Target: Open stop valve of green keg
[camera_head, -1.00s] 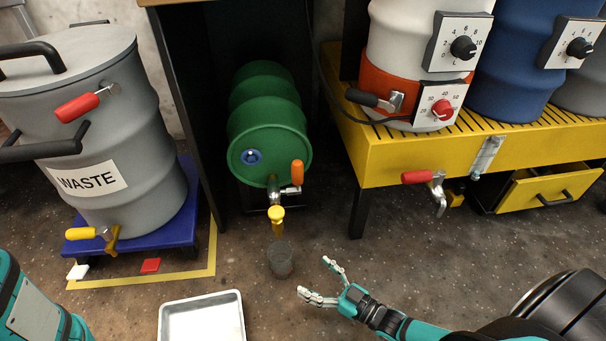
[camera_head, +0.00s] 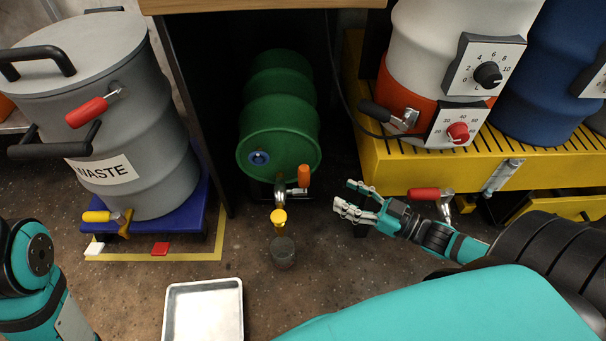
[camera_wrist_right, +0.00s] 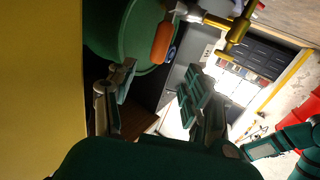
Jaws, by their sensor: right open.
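The green keg (camera_head: 279,140) lies on its side under a table, its round end facing me, with a blue cap on that end. Its stop valve with an orange handle (camera_head: 304,176) is at the lower right of the end, and a yellow-topped spout (camera_head: 279,217) hangs below. My right gripper (camera_head: 345,199) is open and empty, to the right of the valve and apart from it. In the right wrist view, the orange handle (camera_wrist_right: 162,42) shows ahead of the open fingers (camera_wrist_right: 155,92). My left arm shows at the left edge, but its gripper is out of view.
A dark cup (camera_head: 283,254) stands on the floor below the spout. A white tray (camera_head: 203,290) lies in front. The grey waste drum (camera_head: 125,170) stands left on a blue dolly. A yellow platform (camera_head: 400,176) with a red-handled valve (camera_head: 425,194) is close to my right gripper.

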